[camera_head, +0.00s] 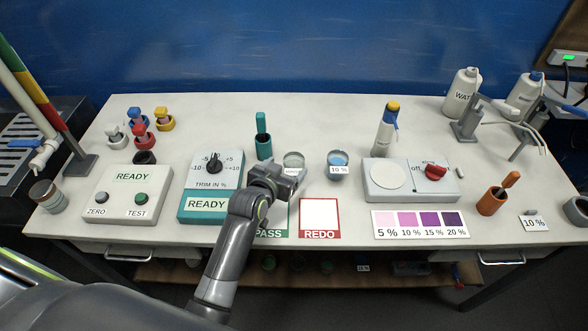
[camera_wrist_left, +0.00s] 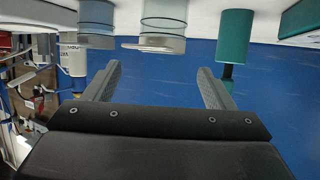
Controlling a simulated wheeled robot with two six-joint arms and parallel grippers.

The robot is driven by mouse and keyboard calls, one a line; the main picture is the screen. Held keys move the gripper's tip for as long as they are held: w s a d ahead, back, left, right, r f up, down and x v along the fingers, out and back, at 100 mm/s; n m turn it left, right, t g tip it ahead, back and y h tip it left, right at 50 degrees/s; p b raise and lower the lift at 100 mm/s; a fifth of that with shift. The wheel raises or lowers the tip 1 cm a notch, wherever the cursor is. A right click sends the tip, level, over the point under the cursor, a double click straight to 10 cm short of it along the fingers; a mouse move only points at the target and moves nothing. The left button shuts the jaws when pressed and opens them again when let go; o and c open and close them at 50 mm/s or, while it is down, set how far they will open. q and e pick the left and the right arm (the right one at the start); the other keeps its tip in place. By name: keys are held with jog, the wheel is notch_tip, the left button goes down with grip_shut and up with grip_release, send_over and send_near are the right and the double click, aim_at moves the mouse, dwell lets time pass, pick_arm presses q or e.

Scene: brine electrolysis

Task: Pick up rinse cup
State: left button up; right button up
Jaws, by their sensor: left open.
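A small clear glass cup (camera_head: 293,159) with a white label stands on the white bench; the label is too small to read, but this appears to be the rinse cup. My left gripper (camera_head: 284,180) is just in front of it, low over the bench. In the left wrist view, which is upside down, the clear cup (camera_wrist_left: 163,22) lies ahead, roughly in line with the gap between the fingers. The left gripper (camera_wrist_left: 160,70) is open and empty, and the cup is beyond its fingertips. My right gripper is not in view.
A blue-filled cup (camera_head: 338,160) labelled 10 % stands right of the clear cup. A teal holder (camera_head: 263,147) stands to its left. The TRIM box (camera_head: 207,175) is left of my gripper. The REDO square (camera_head: 319,215) lies flat in front. A stirrer (camera_head: 380,180) stands farther right.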

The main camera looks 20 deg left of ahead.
aim_at(298, 157)
pick_arm(q)
jog(key=shift+p+x, duration=0.35)
jog(key=shift+x, duration=0.5)
jog(key=shift+f+p+x, duration=0.25)
jog(key=shift+p+x, duration=0.15)
jog(key=shift+x, duration=1.5)
jog(key=shift+s, duration=0.1)
jog(key=c, duration=1.5)
jog(key=shift+o, duration=0.2)
